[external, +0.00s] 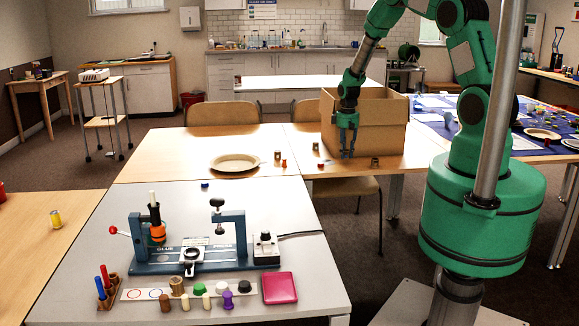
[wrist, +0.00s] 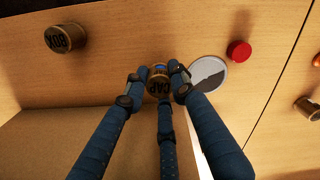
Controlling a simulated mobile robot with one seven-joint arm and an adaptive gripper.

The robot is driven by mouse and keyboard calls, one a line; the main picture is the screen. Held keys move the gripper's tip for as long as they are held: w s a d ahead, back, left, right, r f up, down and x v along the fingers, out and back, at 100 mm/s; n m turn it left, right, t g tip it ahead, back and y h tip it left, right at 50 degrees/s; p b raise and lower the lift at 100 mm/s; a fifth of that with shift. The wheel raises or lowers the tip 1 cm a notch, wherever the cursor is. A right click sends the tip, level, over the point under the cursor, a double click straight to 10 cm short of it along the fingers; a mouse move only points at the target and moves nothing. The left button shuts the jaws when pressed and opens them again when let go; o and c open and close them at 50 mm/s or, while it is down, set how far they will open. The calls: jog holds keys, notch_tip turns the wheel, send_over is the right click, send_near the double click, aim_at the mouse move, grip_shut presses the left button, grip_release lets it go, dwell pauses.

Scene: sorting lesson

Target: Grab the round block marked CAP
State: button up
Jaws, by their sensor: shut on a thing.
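The round block marked CAP (wrist: 159,87) shows in the wrist view, brown with dark letters on its top face. My gripper (wrist: 158,78) has its blue fingers closed around it, and the fingers hide part of its sides. In the external view my gripper (external: 347,150) points down at the table, just in front of the cardboard box. The block is too small and covered to make out there. I cannot tell whether the block touches the table.
The cardboard box (external: 352,137) stands right behind my gripper. Another round block, marked BOX (wrist: 66,38), lies nearby. A red round piece (wrist: 239,51) and a white-and-grey disc (wrist: 208,72) lie right of the held block. A plate (external: 234,162) sits further left.

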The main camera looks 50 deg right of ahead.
jog(key=s+a+r+p, duration=0.1)
jog(key=s+a, duration=0.2)
jog(key=s, duration=0.4)
jog(key=s+a+r, duration=0.1)
jog(key=s+a, duration=0.3)
jog(key=s, duration=0.3)
jog(key=shift+s+r+p, duration=0.15)
jog(key=shift+r+p, duration=0.15)
jog(key=shift+p, duration=0.1)
jog(key=shift+a, duration=0.1)
